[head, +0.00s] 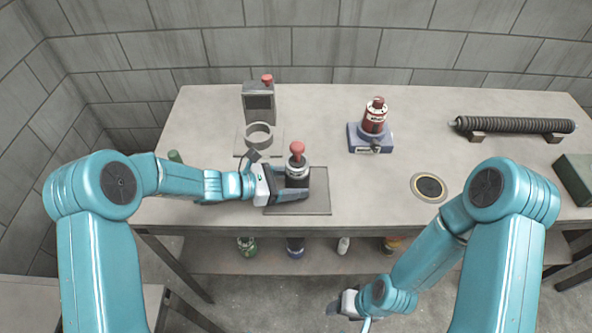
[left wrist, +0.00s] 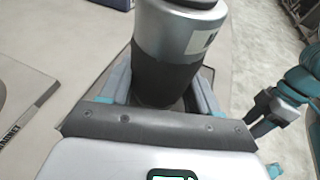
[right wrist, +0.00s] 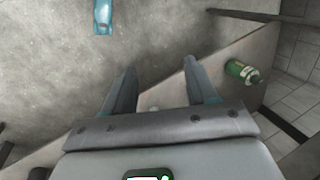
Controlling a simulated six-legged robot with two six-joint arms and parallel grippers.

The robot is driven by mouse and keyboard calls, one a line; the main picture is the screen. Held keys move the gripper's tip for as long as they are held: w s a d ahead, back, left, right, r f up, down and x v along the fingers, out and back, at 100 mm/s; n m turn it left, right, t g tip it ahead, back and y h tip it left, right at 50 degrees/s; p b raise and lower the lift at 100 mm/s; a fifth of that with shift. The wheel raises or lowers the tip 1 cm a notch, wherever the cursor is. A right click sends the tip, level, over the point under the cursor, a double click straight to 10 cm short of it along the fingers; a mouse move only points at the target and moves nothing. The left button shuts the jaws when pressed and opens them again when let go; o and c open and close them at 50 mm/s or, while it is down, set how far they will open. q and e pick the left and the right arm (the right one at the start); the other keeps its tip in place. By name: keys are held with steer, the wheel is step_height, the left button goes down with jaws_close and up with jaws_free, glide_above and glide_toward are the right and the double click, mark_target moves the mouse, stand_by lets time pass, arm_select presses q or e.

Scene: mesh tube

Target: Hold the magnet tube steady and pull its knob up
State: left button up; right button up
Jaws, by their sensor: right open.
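The magnet tube (head: 297,173) stands upright on a grey mat (head: 318,203) near the table's front edge. It has a dark lower part, a silver upper band and a red knob (head: 297,148) on top. My left gripper (head: 292,191) has its fingers on both sides of the dark lower part, which fills the space between them. In the left wrist view the tube (left wrist: 172,65) rises between the fingers, with its knob out of frame. My right gripper (head: 334,308) is open and empty, low in front of the table; its spread fingers show in the right wrist view (right wrist: 160,72).
A grey box with a red knob (head: 259,102) and a ring holder (head: 259,136) stand behind the tube. A red canister (head: 374,118) on a blue base, a dark coil (head: 512,124) and a round disc (head: 429,187) lie rightward. A lower shelf (head: 270,262) holds several containers.

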mark_target(292, 144)
steer(key=w+a+r+n+t+y, duration=0.1)
steer(key=w+a+r+t+y, duration=0.15)
steer(key=w+a+r, duration=0.5)
steer(key=w+a+r+n+t+y, duration=0.1)
steer(key=w+a+r+t, duration=0.25)
steer(key=a+r, duration=0.6)
steer(key=w+d+r+n+t, duration=0.1)
steer(key=w+r, duration=0.1)
steer(key=w+d+r+n+t+y, duration=0.1)
steer(key=w+d+r, duration=0.1)
steer(key=w+d+r+n+t+y, duration=0.1)
steer(key=d+r, duration=0.1)
steer(key=shift+w+d+r+n, duration=0.2)
steer(key=shift+w+r+n, duration=0.2)
steer(key=w+d+r+n+t+y, duration=0.2)
steer(key=d+r+n+t, duration=0.2)
steer(key=d+r, duration=0.2)
steer(key=shift+t, duration=0.3)
steer(key=x, duration=1.2)
steer(key=shift+w+d+r, duration=0.1)
steer(key=shift+d+r, duration=0.05)
steer(key=shift+r, duration=0.1)
